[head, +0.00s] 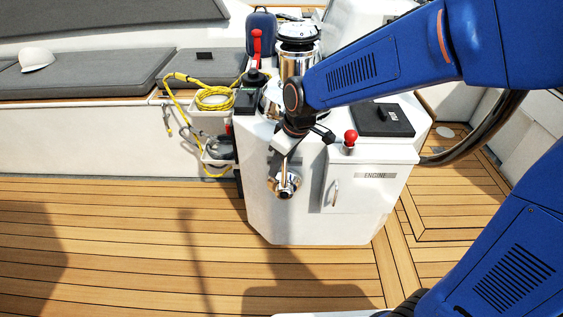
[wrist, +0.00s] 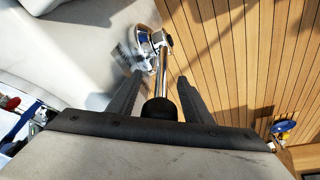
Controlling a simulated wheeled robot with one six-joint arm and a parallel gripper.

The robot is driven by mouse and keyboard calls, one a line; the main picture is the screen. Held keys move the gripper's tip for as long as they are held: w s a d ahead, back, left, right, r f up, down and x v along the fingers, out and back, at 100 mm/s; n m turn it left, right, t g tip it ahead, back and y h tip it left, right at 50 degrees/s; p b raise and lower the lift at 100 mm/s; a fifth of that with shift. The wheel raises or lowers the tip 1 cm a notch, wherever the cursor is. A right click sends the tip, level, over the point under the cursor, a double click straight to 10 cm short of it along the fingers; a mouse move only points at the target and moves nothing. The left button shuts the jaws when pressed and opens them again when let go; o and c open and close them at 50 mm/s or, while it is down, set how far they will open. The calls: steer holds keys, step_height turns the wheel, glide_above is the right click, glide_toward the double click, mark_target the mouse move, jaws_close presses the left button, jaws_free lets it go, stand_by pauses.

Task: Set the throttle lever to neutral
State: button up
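The throttle lever is a chrome arm on a round chrome hub (head: 285,184), on the front face of the white pedestal. In the head view the lever rises from the hub, and its top is hidden by my gripper (head: 292,138). In the wrist view the chrome shaft (wrist: 187,92) runs from the hub (wrist: 146,46) toward me and ends in a black knob (wrist: 158,109). My gripper (wrist: 160,88) is open, with one dark finger on each side of the lever. Gaps show between shaft and fingers. No neutral mark is legible.
The white pedestal (head: 262,215) carries an ENGINE door (head: 368,190), a red knob (head: 350,135), a black hatch (head: 383,119), a red-handled lever (head: 257,46) and a chrome winch (head: 298,62). Yellow rope (head: 213,98) hangs at its left. The teak floor (head: 110,235) in front is clear.

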steer(key=v, duration=1.7)
steer(key=shift+r, duration=0.15)
steer(key=shift+s, duration=0.1)
steer(key=s+d+f+m+t+h, duration=0.1)
steer(key=s+d+f+m, duration=0.1)
steer(key=s+d, duration=0.4)
steer(key=s+d+f+m, duration=0.3)
steer(key=s+d+m, duration=0.2)
steer(key=d, duration=0.5)
steer(key=s+d+f+m+t+h, duration=0.1)
steer(key=s+d+f+m, duration=0.2)
steer(key=s+d, duration=0.4)
steer(key=shift+d+m+t+h, duration=0.3)
steer(key=shift+d+m, duration=0.2)
steer(key=shift+d, duration=0.05)
